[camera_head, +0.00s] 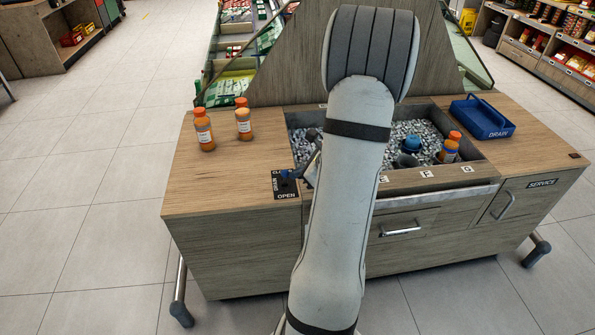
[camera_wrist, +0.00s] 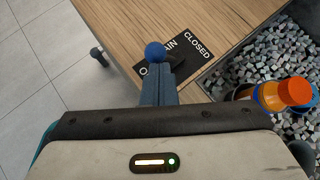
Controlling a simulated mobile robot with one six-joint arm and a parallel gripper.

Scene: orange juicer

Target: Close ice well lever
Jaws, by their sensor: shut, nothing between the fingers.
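The ice well lever has a blue ball knob (camera_wrist: 155,53), which stands over a black label plate (camera_wrist: 187,57) marked OPEN, DRAIN and CLOSED. In the wrist view the knob covers part of the lettering and appears near the OPEN end. In the head view the plate (camera_head: 286,194) lies on the wooden counter at the left front corner of the ice well. My gripper (camera_wrist: 157,74) is shut and empty, its fingertips lined up just below the knob. I cannot tell whether they touch it. In the head view my arm hides most of the gripper.
The ice well (camera_head: 425,110) holds ice, a blue-capped item (camera_head: 411,144) and an orange bottle (camera_head: 449,148). Two orange bottles (camera_head: 204,131) (camera_head: 243,120) stand on the counter's left side. A blue drain tray (camera_head: 482,117) sits at the right. The counter's left front is clear.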

